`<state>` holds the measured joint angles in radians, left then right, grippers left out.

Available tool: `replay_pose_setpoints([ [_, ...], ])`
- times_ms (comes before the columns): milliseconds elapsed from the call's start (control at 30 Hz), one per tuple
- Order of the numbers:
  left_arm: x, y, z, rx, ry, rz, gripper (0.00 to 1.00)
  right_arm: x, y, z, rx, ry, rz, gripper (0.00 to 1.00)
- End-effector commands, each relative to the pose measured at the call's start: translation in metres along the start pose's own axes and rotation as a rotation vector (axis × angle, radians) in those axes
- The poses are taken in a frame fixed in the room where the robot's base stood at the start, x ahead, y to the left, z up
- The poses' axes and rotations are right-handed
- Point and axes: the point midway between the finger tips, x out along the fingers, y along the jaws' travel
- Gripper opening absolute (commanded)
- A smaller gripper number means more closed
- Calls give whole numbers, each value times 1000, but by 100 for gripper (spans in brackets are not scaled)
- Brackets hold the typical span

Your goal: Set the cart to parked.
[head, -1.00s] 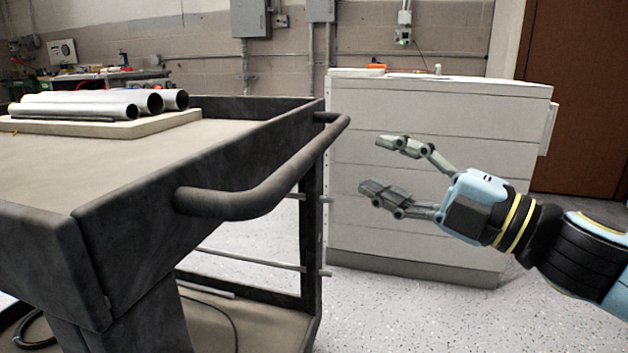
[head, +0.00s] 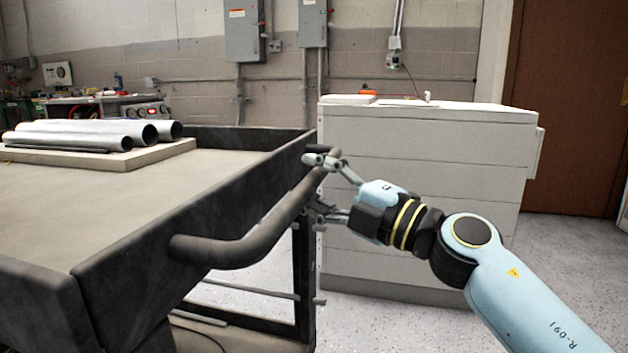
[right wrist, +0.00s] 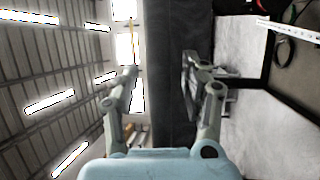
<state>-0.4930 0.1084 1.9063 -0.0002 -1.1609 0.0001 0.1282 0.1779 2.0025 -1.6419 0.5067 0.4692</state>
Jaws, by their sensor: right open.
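The dark grey cart (head: 130,240) fills the left of the head view, with a tubular push handle (head: 245,245) along its near right side. My right gripper (head: 318,182) is open at the far end of the handle, with one finger above the bar and the other below it. In the right wrist view, my right gripper's fingers (right wrist: 158,75) stand apart on either side of a dark band (right wrist: 172,60) of the cart. I cannot tell whether the fingers touch the bar. My left gripper is not in view.
Several metal pipes (head: 85,133) lie on a board on the cart's top. A white drawer cabinet (head: 420,150) stands behind my right gripper. A workbench (head: 100,105) is at the back left, and a brown door (head: 570,110) is at the right. Speckled floor (head: 560,260) is clear at the right.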

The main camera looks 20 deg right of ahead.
Motion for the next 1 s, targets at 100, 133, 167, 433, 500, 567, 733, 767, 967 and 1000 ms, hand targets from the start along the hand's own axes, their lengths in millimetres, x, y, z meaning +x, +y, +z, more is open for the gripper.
replay_pose_setpoints([
  [100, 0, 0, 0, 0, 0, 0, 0, 3, 0, 0, 1, 0, 0, 46],
  [133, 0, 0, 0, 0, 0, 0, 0, 3, 0, 0, 1, 0, 0, 46],
  [167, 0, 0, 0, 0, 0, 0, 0, 3, 0, 0, 1, 0, 0, 46],
  [433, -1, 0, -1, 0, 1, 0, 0, 2, 0, 0, 0, 0, 0, 26],
  [500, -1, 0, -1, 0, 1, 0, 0, 2, 0, 0, 0, 0, 0, 17],
  [567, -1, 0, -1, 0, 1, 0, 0, 2, 0, 0, 0, 0, 0, 9],
  [733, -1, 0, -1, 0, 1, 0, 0, 2, 0, 0, 0, 0, 0, 0],
  [767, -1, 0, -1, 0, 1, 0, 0, 2, 0, 0, 0, 0, 0, 0],
  [967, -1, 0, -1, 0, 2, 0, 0, 2, 0, 0, -1, 0, 0, 0],
  [1000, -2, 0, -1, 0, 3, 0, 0, 2, 0, 0, -1, 0, 0, 0],
])
